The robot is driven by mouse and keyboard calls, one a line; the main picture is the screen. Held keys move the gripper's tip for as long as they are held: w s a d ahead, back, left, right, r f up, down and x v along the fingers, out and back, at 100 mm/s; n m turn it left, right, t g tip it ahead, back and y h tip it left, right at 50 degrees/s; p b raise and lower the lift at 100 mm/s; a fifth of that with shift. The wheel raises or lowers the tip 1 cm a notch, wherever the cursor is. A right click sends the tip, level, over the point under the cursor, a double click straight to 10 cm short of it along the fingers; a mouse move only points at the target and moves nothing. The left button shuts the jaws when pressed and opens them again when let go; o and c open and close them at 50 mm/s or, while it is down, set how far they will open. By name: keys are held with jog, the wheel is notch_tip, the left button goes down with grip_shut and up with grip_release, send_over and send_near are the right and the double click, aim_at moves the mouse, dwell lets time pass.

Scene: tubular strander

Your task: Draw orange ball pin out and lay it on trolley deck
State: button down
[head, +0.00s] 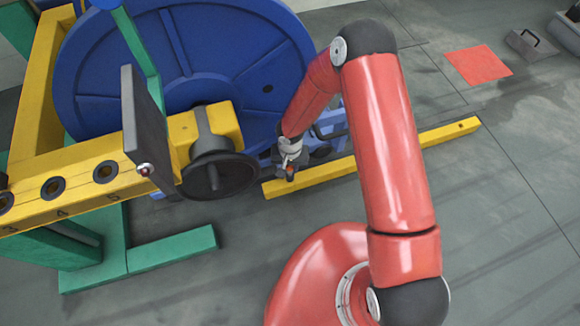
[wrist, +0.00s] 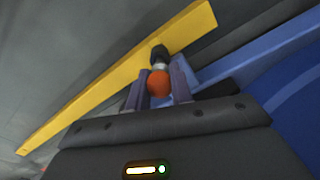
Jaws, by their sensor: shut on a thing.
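The orange ball pin (wrist: 159,84) sits between the two fingers of my gripper (wrist: 161,88) in the wrist view. A short pale shank and a dark piece show beyond the ball, in front of the yellow bar. I cannot tell whether the dark piece touches anything. In the head view my gripper (head: 290,172) points down, just right of the dark round hub, and a small spot of the orange ball shows at its tip. I cannot make out the trolley deck for certain; blue framework (head: 334,118) shows partly behind my arm.
The large blue reel (head: 235,65) stands behind the yellow frame (head: 75,180) and dark hub (head: 218,176). A yellow bar (head: 400,146) lies low behind my gripper. Green feet (head: 170,248) are at lower left.

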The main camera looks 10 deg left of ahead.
jog(key=shift+r+p, duration=1.75)
jog(key=shift+r, duration=1.8)
